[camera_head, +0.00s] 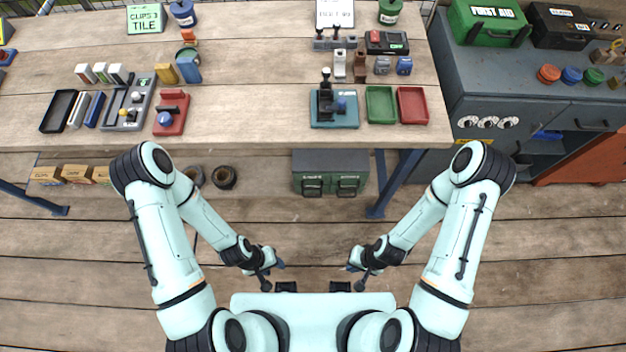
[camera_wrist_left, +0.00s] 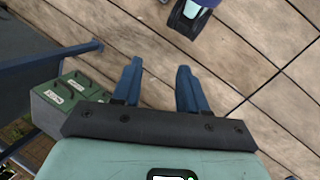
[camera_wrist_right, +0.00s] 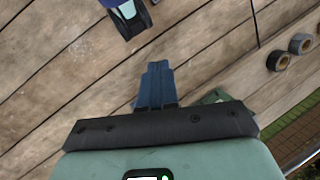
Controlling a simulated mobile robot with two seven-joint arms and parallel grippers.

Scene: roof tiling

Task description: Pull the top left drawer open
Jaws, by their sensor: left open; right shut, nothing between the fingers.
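A grey-blue cabinet (camera_head: 465,85) stands at the right in the head view. Its front has three round white dials (camera_head: 486,122) at the upper left and dark bar handles, one (camera_head: 591,125) at the upper right. Which front panel is the top left drawer I cannot tell for sure. My left gripper (camera_head: 278,265) is open and empty, low near my base; its two blue fingers stand apart in the left wrist view (camera_wrist_left: 158,88). My right gripper (camera_head: 352,267) is shut and empty, also low near my base; its fingers meet in the right wrist view (camera_wrist_right: 157,82). Both grippers are far from the cabinet.
A long wooden workbench (camera_head: 250,120) with trays, blocks and tools spans the left and middle. A green box (camera_head: 331,160) and dark rolls (camera_head: 224,178) are under it. The plank floor before my grippers is clear.

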